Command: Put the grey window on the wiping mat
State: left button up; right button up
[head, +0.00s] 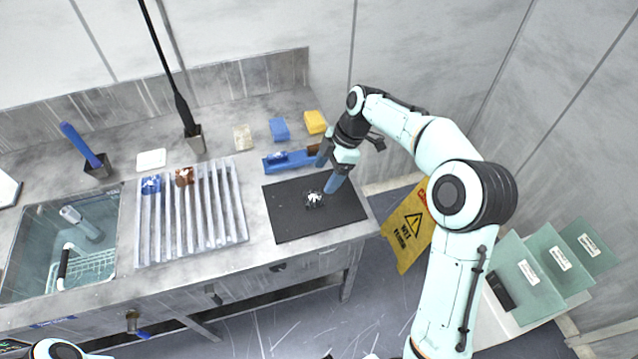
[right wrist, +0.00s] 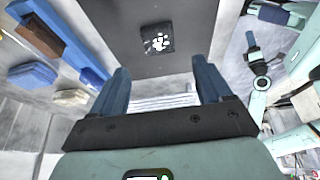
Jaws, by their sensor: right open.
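The wiping mat (head: 285,225) is a dark sheet at the right end of the steel counter. The grey window (head: 314,199), a small dark square with bright white glints, lies flat on the mat. My right gripper (head: 329,168) is open and empty, with blue fingers, just above the mat's back edge and close to the window. In the right wrist view the window (right wrist: 158,41) lies on the mat (right wrist: 190,62), ahead of the open fingers (right wrist: 163,82) and apart from them. My left gripper does not show.
A blue tray (head: 272,166) holding small pieces sits behind the mat. Yellow (head: 315,122) and blue (head: 279,129) blocks stand further back. A ribbed rack (head: 205,215) with blue and brown pieces and a sink (head: 60,230) lie left. A yellow floor sign (head: 408,232) stands right.

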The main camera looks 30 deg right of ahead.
jog(key=shift+v, duration=1.8)
